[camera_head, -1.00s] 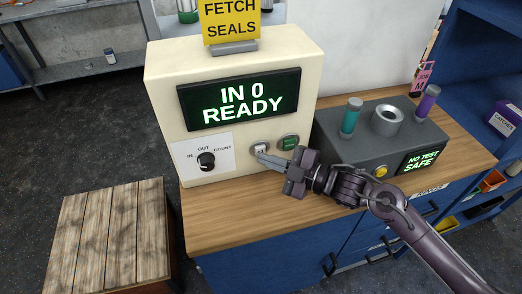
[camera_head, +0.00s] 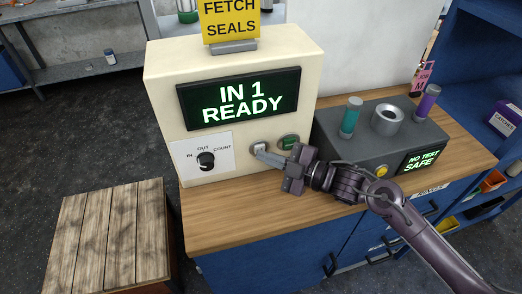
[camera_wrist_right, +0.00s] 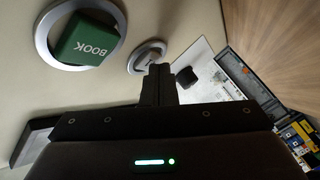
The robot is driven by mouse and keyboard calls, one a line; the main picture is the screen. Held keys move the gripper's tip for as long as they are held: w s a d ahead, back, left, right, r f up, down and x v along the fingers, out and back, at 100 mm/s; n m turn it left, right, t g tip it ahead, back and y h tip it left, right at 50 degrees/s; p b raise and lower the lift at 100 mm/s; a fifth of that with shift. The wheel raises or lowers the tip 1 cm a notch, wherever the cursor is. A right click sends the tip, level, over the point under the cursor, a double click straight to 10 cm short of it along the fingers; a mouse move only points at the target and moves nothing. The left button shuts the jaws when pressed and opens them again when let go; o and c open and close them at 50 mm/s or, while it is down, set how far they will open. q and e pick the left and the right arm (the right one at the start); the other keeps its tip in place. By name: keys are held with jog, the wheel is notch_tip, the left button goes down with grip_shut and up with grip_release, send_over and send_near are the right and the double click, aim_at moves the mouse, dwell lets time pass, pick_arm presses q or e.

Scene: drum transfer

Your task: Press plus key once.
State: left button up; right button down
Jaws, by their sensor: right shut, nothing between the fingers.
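The cream box has a lit display (camera_head: 240,100) reading "IN 1 READY". Below it on the right is a small pale key (camera_head: 258,147) in a round ring, its label covered by my fingers; I take it for the plus key. It also shows in the right wrist view (camera_wrist_right: 150,52), partly behind the fingertips. My right gripper (camera_head: 262,154) is shut and empty, its fingertips at this key; I cannot tell whether they still touch it. The fingers (camera_wrist_right: 160,75) show together in the wrist view. My left gripper is not in view.
A green key (camera_head: 288,142), marked "BOOK" in the wrist view (camera_wrist_right: 90,38), sits just right of the pale key. A black selector knob (camera_head: 205,160) is at left. A grey test unit (camera_head: 340,150) stands to the right. A wooden-topped stool (camera_head: 108,235) is at lower left.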

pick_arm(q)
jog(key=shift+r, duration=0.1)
pick_arm(e)
jog(key=shift+s, duration=0.15)
jog(key=shift+s+d, duration=0.1)
jog(key=shift+s, duration=0.1)
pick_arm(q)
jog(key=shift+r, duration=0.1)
pick_arm(e)
jog(key=shift+s, duration=0.1)
